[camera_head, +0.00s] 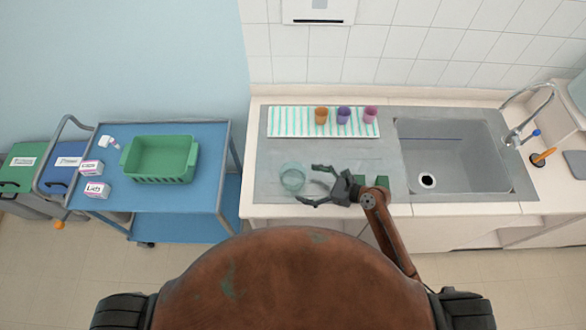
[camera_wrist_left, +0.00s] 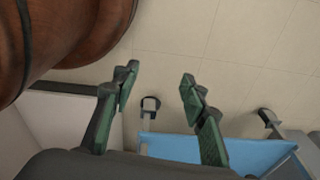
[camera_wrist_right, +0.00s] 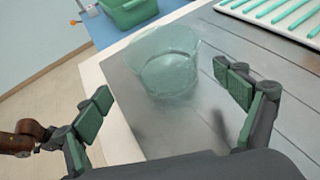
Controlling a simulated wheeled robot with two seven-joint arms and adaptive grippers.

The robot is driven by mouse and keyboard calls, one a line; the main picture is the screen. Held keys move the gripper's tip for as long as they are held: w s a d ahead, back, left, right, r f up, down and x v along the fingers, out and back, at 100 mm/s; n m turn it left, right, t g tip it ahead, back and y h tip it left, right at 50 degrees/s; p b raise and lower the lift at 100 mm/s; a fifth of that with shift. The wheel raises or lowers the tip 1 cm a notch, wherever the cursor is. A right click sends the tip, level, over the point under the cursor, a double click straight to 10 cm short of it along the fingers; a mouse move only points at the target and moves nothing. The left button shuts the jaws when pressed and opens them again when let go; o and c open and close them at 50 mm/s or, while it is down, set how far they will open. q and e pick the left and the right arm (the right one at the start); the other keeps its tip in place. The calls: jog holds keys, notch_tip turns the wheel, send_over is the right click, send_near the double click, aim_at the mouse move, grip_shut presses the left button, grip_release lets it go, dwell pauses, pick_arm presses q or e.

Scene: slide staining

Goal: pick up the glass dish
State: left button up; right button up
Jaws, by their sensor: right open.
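The glass dish (camera_head: 291,180) is a clear, greenish round vessel standing upright on the grey metal counter, near its front left corner. My right gripper (camera_head: 307,184) is open just to the right of the dish, with its fingers pointing left toward it. In the right wrist view the glass dish (camera_wrist_right: 166,70) appears ahead, framed by the spread fingertips (camera_wrist_right: 164,83); I see no grip on it. My left gripper (camera_wrist_left: 157,85) is out of the head view; its own wrist view shows it open and empty, above the floor near a blue cart.
A white rack with green strips (camera_head: 290,123) and several coloured cups (camera_head: 343,115) stand behind the dish. The sink (camera_head: 455,150) is to the right. A blue cart (camera_head: 205,190) with a green basket (camera_head: 160,158) stands left.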

aim_at(283, 175)
jog(key=x, duration=0.4)
jog(key=shift+w+d, duration=0.2)
jog(key=shift+w, duration=0.05)
jog(key=x, duration=0.3)
jog(key=shift+w+f, duration=0.1)
jog(key=c, duration=0.4)
jog(key=shift+c, duration=0.9)
jog(key=c, duration=0.3)
pick_arm(q)
jog(key=shift+s+a+r, duration=0.1)
jog(key=shift+s+r, duration=0.1)
jog(key=shift+s, duration=1.05)
pick_arm(e)
jog(key=c, duration=0.6)
jog(key=shift+o, duration=0.2)
